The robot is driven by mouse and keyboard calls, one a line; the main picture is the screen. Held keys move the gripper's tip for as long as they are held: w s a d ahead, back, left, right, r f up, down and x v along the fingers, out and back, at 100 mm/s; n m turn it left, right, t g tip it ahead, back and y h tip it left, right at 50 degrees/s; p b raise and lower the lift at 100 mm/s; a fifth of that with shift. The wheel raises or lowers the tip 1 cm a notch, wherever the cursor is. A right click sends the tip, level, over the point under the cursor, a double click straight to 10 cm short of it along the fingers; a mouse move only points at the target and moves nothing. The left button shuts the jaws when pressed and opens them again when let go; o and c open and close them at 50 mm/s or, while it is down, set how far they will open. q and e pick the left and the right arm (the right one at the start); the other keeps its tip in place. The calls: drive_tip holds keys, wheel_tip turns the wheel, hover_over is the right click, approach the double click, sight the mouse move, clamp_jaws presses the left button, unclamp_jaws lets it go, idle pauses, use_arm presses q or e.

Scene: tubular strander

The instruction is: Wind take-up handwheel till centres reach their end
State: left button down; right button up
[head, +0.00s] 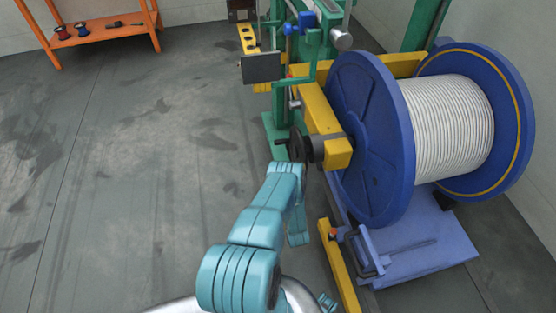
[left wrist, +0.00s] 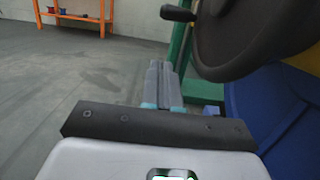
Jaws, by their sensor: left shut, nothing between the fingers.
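The black take-up handwheel (head: 297,147) is on the near end of the yellow arm (head: 320,112), beside the blue reel (head: 372,140). The handwheel (left wrist: 250,35) fills the upper right of the left wrist view, with its crank knob (left wrist: 178,13) sticking out left. My left gripper (left wrist: 160,78) is shut and empty, below and left of the wheel rim and apart from it. In the head view my teal arm reaches up to just below the handwheel, and the fingers cannot be made out. The centres are hidden by the reel flange and yellow block.
White cable (head: 447,122) is wound on the reel. A blue base plate (head: 425,245) and a yellow floor rail (head: 338,265) lie near my arm. A green machine frame (head: 280,105) stands behind. An orange table (head: 100,35) is far left. The floor on the left is clear.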

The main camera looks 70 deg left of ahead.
use_arm(q)
drive_tip(key=a+r+b, duration=0.3)
drive_tip(key=a+r, duration=0.1)
drive_tip(key=a, duration=0.4)
drive_tip(key=shift+w+a+r, duration=0.2)
drive_tip(key=shift+w+a, duration=0.05)
drive_tip(key=shift+a, duration=0.1)
use_arm(e)
drive_tip(key=f, duration=0.4)
drive_tip(key=shift+w+d+f, duration=0.2)
drive_tip(key=shift+w+d, duration=0.1)
drive_tip(key=shift+w, duration=0.05)
drive_tip(key=shift+f, duration=0.1)
